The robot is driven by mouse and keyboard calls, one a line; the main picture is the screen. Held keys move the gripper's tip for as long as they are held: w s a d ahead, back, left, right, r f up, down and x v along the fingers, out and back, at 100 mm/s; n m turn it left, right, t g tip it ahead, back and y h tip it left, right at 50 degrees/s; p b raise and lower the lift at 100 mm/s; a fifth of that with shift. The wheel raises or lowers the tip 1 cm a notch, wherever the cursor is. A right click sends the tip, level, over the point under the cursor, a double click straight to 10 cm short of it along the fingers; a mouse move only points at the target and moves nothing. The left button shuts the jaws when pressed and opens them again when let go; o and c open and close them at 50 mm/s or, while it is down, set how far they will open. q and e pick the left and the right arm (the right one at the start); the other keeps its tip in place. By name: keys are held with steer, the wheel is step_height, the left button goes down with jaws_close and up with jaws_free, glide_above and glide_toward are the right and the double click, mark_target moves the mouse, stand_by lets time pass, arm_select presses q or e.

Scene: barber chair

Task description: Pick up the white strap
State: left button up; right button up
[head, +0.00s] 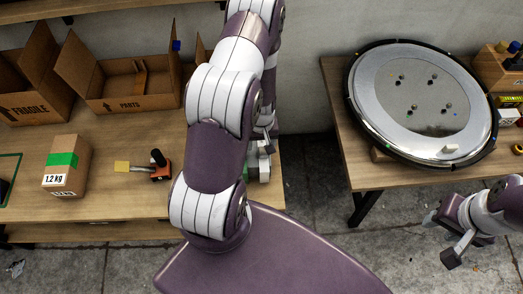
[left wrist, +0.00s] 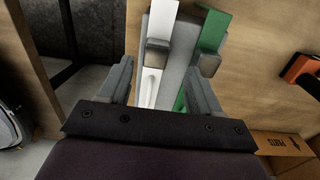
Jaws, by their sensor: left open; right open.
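A white strip (left wrist: 162,22), which looks like the white strap, lies at the table edge in the left wrist view. A similar green strip (left wrist: 213,27) lies beside it on the right, with a grey part between them. My left gripper (left wrist: 182,60) is open over these strips, with its fingertips above them; I cannot tell whether it touches them. In the head view my left gripper (head: 263,150) is mostly hidden behind my own arm, near the table's right edge. My right gripper (head: 447,238) is open and empty at the lower right, over the floor.
The left table (head: 110,205) holds a small carton (head: 66,165), an orange-black tool (head: 160,166) and open cardboard boxes (head: 120,80). The right table (head: 345,130) carries a large round disc (head: 390,110). A gap with concrete floor separates the tables.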

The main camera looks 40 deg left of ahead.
mark_target(263, 151)
arm_select(q)
steer(key=f, duration=0.3)
steer(key=shift+d+f+b, duration=0.2)
steer(key=shift+d+b, duration=0.05)
steer(key=shift+b, duration=0.15)
steer(key=shift+w+d+f, duration=0.2)
steer(key=shift+w, duration=0.05)
steer(key=shift+s+a, duration=0.2)
steer(key=shift+s, duration=0.05)
steer(key=c, duration=0.9)
steer(key=shift+c, duration=1.2)
steer(key=shift+w+d, duration=0.1)
steer(key=shift+r, duration=0.1)
